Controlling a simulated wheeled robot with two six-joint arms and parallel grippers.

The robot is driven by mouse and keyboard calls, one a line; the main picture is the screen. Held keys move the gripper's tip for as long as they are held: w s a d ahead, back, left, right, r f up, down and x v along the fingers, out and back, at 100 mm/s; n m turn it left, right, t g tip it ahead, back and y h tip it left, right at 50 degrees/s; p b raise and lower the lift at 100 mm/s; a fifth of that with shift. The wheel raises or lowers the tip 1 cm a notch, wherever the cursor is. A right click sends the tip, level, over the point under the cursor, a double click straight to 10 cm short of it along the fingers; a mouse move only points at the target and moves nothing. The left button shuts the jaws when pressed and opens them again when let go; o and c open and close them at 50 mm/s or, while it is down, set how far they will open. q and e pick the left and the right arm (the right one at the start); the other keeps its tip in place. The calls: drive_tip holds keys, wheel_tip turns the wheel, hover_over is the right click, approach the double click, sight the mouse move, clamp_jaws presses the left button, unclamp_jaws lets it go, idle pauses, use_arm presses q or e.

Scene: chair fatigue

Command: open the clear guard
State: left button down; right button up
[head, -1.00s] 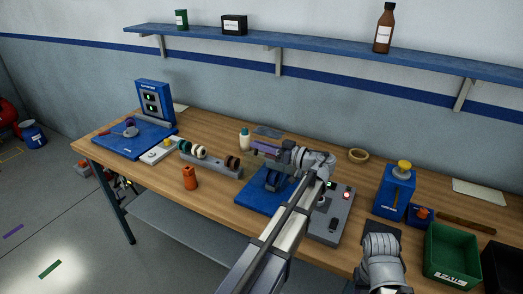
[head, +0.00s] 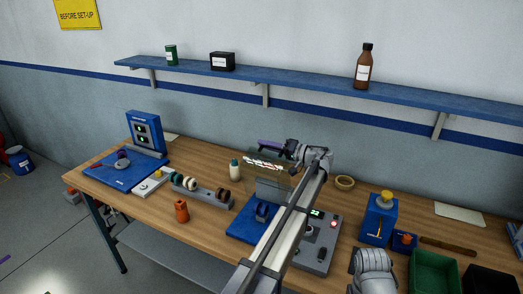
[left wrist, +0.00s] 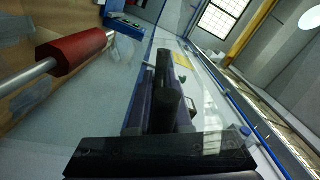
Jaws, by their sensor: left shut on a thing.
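The clear guard (head: 272,188) stands raised and tilted above the blue fixture base (head: 240,230), with a red-and-white strip near its top edge. A purple bar (head: 271,144) runs along that edge. My left gripper (head: 286,147) is shut on this bar; in the left wrist view the bar (left wrist: 137,108) lies at the dark fingers (left wrist: 167,105), beside the see-through panel. A blue wheel-like part (head: 262,211) sits on the base below the guard. My right arm shows at the lower right, but its fingers are not visible.
A grey control box (head: 318,240) with a red lit button stands right of the base. A white bottle (head: 235,170) is left of the guard, and a tape ring (head: 345,183) lies behind right. An orange bottle (head: 181,211) and a rack of rollers (head: 202,190) stand left.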

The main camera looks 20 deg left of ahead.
use_arm(q)
drive_tip(key=shift+w, duration=1.05)
drive_tip(key=c, duration=0.8)
unclamp_jaws()
drive_tip(key=shift+c, duration=0.2)
drive_tip(key=d, duration=0.8)
